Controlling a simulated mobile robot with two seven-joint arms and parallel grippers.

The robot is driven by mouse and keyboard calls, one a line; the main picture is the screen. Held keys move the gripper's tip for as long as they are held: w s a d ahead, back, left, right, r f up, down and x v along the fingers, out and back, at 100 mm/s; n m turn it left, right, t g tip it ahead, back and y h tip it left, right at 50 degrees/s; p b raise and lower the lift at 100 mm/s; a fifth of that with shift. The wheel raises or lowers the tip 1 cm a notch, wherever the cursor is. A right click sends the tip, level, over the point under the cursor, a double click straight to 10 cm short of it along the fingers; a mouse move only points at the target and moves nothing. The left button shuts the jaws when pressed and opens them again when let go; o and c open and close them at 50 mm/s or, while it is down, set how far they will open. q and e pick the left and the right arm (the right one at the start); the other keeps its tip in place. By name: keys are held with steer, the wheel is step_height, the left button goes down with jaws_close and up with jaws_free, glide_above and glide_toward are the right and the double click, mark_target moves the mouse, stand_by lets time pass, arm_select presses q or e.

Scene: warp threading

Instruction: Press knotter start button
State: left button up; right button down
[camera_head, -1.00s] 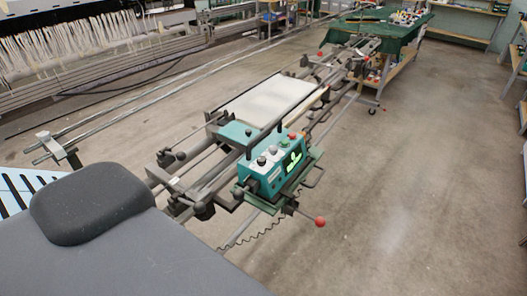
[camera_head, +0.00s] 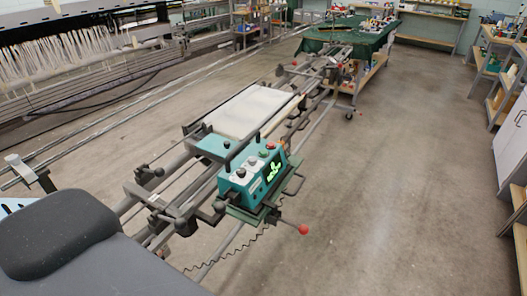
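The knotter is a long dark rail frame (camera_head: 165,205) running from the lower left toward the back, with a white flat panel (camera_head: 247,110) on it. A teal control box (camera_head: 238,190) sits at its near right end. The box has a lit green display (camera_head: 274,173) and several knobs and buttons on top. A green button (camera_head: 263,153) and a red button (camera_head: 283,143) show near its far end. Which one is the start button cannot be read. Neither of my grippers is in view.
A red-knobbed lever (camera_head: 303,229) sticks out on the box's right, above a coiled cable. A cart with a green cloth (camera_head: 345,32) stands at the back. Shelves (camera_head: 497,75) and a white cabinet (camera_head: 512,140) line the right. Open concrete floor (camera_head: 400,170) lies right of the knotter.

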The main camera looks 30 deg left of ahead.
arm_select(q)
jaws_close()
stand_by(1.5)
